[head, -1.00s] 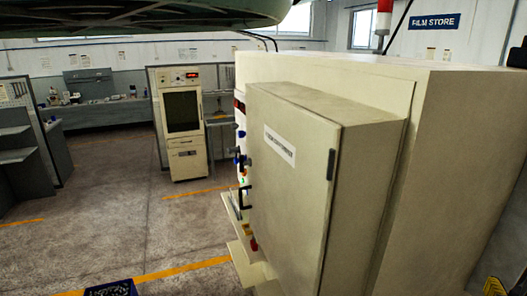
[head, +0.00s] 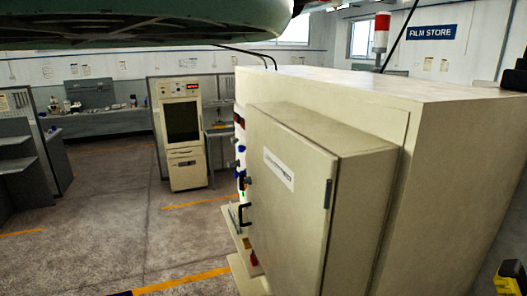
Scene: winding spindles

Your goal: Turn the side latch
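A beige cabinet box (head: 285,190) with a white label strip projects from the side of a large beige machine (head: 455,150). A small dark upright latch (head: 328,194) sits near the right edge of the box's front face. It looks vertical; its fine shape is too small to tell. My gripper is not in view, so its distance from the latch does not show.
A black handle (head: 245,216) and small coloured fittings stick out at the machine's left side. A dark green rounded body (head: 140,25) hangs across the top left. A yellow and black object (head: 510,280) stands at bottom right. The floor (head: 110,215) at left is open.

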